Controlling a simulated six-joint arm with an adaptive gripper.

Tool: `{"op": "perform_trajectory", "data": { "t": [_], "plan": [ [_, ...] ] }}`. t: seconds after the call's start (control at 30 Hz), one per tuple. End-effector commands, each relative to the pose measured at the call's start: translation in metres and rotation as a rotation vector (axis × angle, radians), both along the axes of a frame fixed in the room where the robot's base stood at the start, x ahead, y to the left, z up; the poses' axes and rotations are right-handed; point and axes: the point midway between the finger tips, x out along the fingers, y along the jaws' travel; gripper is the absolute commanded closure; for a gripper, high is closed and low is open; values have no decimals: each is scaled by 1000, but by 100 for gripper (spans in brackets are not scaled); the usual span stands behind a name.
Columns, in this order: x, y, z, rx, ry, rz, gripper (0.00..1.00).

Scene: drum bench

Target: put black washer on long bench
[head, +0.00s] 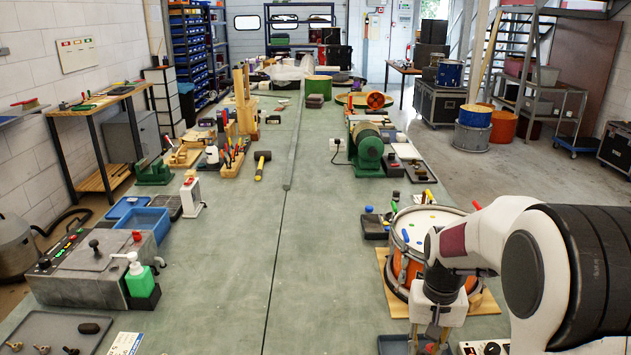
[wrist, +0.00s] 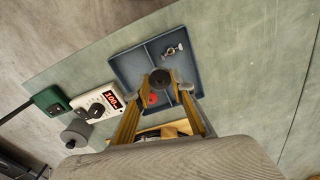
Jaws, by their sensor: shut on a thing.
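A small round black washer (wrist: 160,77) shows in the wrist view between the fingertips of my gripper (wrist: 161,90). My gripper is shut on it, over a dark blue divided tray (wrist: 118,62); I cannot tell how far above the tray floor it is. In the head view my gripper (head: 432,338) is at the bottom right, in front of the orange drum, and the washer cannot be made out. The long bench (head: 235,270) is a green surface running away from me, with a wide bare stretch left of my gripper.
The tray also holds a silver wing nut (wrist: 174,50) and a red piece (wrist: 153,98). A white device with a red display (wrist: 98,104) stands beside it. The orange drum (head: 402,268) stands just behind my gripper. A green soap bottle (head: 140,280) stands at left.

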Motion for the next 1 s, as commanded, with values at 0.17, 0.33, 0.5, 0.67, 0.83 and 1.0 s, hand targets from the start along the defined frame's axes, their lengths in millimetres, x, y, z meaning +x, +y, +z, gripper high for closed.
{"op": "perform_trajectory", "data": {
  "t": [0.17,0.33,0.5,0.67,0.83,1.0],
  "plan": [
    [-2,32,-8,0,12,141,82],
    [-3,48,-10,0,18,173,82],
    [-3,53,-10,0,18,181,82],
    [-3,53,-10,0,18,180,82],
    [-3,52,-10,0,18,180,82],
    [-3,52,-10,0,17,179,82]
  ]
}}
